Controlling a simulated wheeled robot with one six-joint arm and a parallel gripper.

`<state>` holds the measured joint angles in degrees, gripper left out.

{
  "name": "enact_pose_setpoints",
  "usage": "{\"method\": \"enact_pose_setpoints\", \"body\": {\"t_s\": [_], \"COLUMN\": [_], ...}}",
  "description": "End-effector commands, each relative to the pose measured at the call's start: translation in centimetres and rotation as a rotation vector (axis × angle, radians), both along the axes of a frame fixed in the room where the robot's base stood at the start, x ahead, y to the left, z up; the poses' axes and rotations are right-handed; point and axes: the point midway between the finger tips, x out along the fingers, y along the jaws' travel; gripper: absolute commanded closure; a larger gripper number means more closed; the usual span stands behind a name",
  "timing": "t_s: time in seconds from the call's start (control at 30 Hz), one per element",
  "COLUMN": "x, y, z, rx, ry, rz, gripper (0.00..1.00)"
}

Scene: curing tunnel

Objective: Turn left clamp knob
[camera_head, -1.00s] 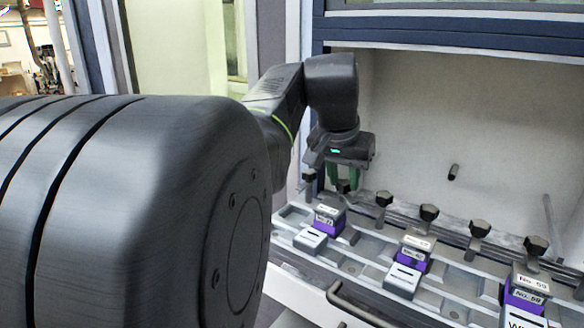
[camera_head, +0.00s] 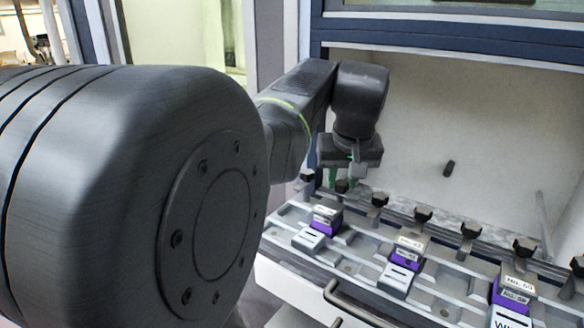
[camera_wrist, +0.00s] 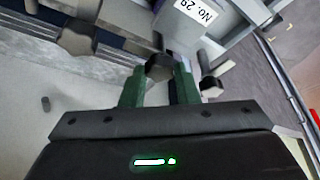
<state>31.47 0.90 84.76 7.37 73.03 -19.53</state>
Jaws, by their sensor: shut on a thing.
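My gripper (camera_head: 340,184) is at the back left of the fixture, pointing down at the row of dark clamp knobs. In the wrist view, its two green fingers (camera_wrist: 160,78) are shut on a dark lobed clamp knob (camera_wrist: 159,66), one finger on each side. This held knob is second from the left in the head view, where the fingers partly cover it. The leftmost knob (camera_head: 307,175) stands free beside it and also shows in the wrist view (camera_wrist: 210,88). Another free knob (camera_head: 378,199) stands to the right.
A purple block with a white label (camera_head: 325,214) sits in front of the held knob. More labelled blocks (camera_head: 408,246) (camera_head: 515,289) and several knobs continue to the right. A metal handle (camera_head: 355,304) runs along the front. A small dark peg (camera_head: 449,168) sticks out of the back wall.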

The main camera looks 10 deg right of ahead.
Motion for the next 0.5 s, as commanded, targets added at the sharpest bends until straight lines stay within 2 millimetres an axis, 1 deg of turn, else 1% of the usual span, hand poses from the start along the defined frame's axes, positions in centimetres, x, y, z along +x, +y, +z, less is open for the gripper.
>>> {"method": "enact_pose_setpoints", "body": {"t_s": [0.33,0.37,0.4,0.43,0.47,0.5], "x": [0.01,0.01,0.01,0.01,0.01,0.01], "y": [0.0,0.0,0.0,0.0,0.0,0.0], "z": [0.03,0.03,0.03,0.03,0.02,0.02], "rx": [-0.001,-0.001,-0.001,-0.001,0.0,0.0], "ry": [0.0,0.0,0.0,0.0,0.0,0.0], "rz": [0.003,0.004,0.003,0.003,0.003,0.003], "gripper": [0.95,0.68,0.6,0.54,0.5,0.5]}}
